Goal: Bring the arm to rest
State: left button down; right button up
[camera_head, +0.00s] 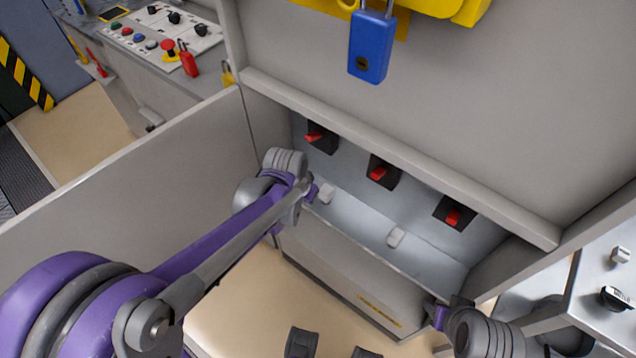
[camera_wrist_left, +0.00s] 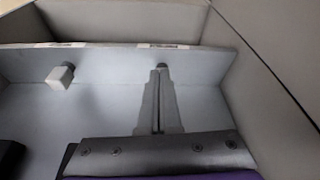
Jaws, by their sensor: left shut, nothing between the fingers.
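My left arm reaches in from the left in the head view. Its gripper (camera_head: 311,191) is at the open cabinet recess, close beside a pale knob (camera_head: 326,194). In the left wrist view the two fingers (camera_wrist_left: 159,100) are together, with nothing between them. A pale square-ended knob (camera_wrist_left: 62,77) stands left of the fingers, apart from them. A small dark round part (camera_wrist_left: 162,67) shows just beyond the fingertips; I cannot tell whether they touch it. My right wrist (camera_head: 480,335) is at the lower right of the recess; its fingers are not clear.
Three red-handled switches (camera_head: 378,173) line the recess's back wall. Another pale knob (camera_head: 396,237) is farther right. An open door panel (camera_head: 130,190) stands left, and a blue padlock (camera_head: 370,45) hangs above. A control panel (camera_head: 155,30) is behind left. Tan floor (camera_head: 245,310) lies in front.

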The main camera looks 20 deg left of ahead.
pick_arm(q)
jog(key=shift+s+a, duration=0.15)
jog(key=shift+s, duration=0.6)
jog(key=shift+s+a, duration=0.15)
jog(key=shift+s, duration=0.55)
jog(key=s+r+n+t+p, duration=0.2)
jog(key=s+r+p, duration=0.7)
jog(key=s+r, duration=0.4)
notch_tip(320, 180, up, 2)
jog(key=shift+s+y+p, duration=0.25)
jog(key=shift+y+p, duration=0.15)
jog(key=shift+d, duration=0.1)
